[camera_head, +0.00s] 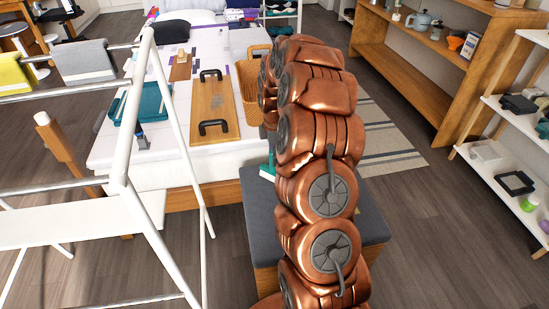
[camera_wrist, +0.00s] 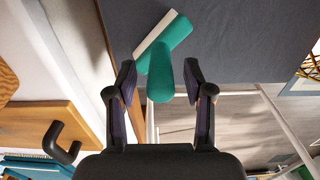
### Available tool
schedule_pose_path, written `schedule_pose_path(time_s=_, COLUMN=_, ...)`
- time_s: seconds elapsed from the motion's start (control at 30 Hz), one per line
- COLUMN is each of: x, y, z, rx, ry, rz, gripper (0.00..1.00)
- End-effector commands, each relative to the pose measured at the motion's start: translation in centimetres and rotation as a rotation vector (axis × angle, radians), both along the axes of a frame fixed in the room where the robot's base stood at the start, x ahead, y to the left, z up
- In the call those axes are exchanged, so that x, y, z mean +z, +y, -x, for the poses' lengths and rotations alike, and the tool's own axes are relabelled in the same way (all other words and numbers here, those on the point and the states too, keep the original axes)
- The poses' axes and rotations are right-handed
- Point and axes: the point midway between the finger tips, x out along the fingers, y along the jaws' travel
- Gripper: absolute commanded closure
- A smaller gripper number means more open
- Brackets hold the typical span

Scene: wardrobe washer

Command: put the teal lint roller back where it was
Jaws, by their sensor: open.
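The teal lint roller (camera_wrist: 170,40) shows in the wrist view against the grey bench cushion, with a pale strip along its head. Its teal handle (camera_wrist: 161,82) points toward my gripper (camera_wrist: 160,76). The fingers are open, one on each side of the handle, with visible gaps; I cannot tell how deep between them it sits. In the head view a teal piece of the roller (camera_head: 267,170) shows just left of my arm, at the bench's edge by the bed. My arm hides the rest of it and my gripper there.
The grey bench (camera_head: 258,225) stands at the foot of the bed (camera_head: 165,175). A wooden tray (camera_head: 213,106) with black handles, a teal tray (camera_head: 122,108) and a wicker basket (camera_head: 251,85) are on the bed. A white drying rack (camera_head: 128,120) stands at left, shelves (camera_head: 420,75) at right.

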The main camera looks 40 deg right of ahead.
Motion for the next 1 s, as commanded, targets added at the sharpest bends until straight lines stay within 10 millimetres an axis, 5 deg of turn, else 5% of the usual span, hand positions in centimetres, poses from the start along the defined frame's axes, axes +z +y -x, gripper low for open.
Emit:
schedule_pose_path(time_s=0.43, x=8.4, y=0.0, z=-0.1, rx=0.001, ry=-0.004, rz=0.002, gripper=0.48)
schedule_pose_path(time_s=0.83, x=10.3, y=0.3, z=0.1, rx=-0.003, ry=0.001, rz=-0.002, gripper=0.48)
schedule_pose_path(time_s=1.0, x=11.5, y=3.6, z=1.1, rx=-0.05, ry=0.009, rz=-0.018, gripper=0.48)
